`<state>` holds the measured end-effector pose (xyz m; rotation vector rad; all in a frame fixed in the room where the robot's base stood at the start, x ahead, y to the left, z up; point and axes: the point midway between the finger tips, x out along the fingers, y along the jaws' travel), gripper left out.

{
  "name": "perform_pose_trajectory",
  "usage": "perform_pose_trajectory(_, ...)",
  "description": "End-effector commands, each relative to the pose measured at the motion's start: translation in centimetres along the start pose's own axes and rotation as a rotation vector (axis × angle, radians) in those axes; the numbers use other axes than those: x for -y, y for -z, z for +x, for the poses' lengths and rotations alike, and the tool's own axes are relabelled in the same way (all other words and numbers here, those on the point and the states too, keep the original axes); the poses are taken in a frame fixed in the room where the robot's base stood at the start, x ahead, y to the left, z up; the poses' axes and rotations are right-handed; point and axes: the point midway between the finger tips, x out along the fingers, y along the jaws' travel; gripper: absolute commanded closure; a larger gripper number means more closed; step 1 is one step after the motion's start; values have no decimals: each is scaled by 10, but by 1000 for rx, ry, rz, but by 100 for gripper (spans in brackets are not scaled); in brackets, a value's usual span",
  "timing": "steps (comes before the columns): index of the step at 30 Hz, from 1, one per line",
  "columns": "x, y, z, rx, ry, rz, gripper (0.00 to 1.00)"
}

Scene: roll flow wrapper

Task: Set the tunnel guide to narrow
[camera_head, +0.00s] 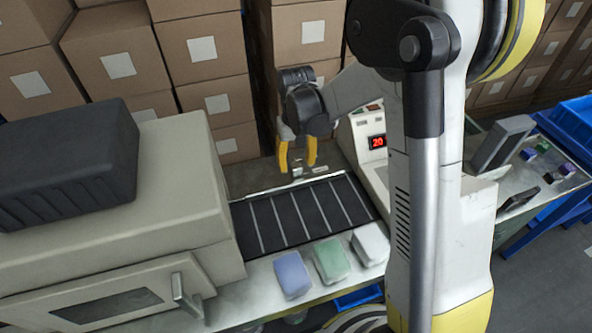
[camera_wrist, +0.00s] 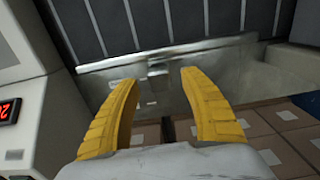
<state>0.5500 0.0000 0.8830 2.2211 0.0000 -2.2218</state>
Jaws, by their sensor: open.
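A long metal rail (camera_head: 262,192), which looks like the tunnel guide, runs along the far edge of the dark slatted conveyor (camera_head: 300,215). It also shows in the wrist view (camera_wrist: 110,66), with a small metal tab (camera_wrist: 157,72) standing out from its middle. My gripper (camera_head: 297,170) is open, its yellow fingers pointing down at the far side of the rail. In the wrist view my gripper (camera_wrist: 158,75) has its fingertips apart on either side of the tab. I cannot tell whether they touch it. No marking for narrow or wide is readable.
A pale console with a red display (camera_head: 377,142) reading 20 stands right of the conveyor. A beige machine housing (camera_head: 180,180) is at the left. Blue, green and white packs (camera_head: 331,261) lie on the near ledge. Cardboard boxes (camera_head: 203,50) are stacked behind.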

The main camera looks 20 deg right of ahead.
Motion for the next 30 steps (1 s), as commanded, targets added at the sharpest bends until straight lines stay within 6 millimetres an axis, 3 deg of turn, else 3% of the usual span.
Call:
perform_pose_trajectory(4,0,0,16,0,0,0,48)
perform_pose_trajectory(14,0,0,19,0,0,0,48)
perform_pose_trajectory(19,0,0,19,0,0,0,95)
perform_pose_trajectory(20,0,0,19,0,0,0,100)
perform_pose_trajectory(26,0,0,19,0,0,0,100)
perform_pose_trajectory(30,0,-16,19,0,0,0,100)
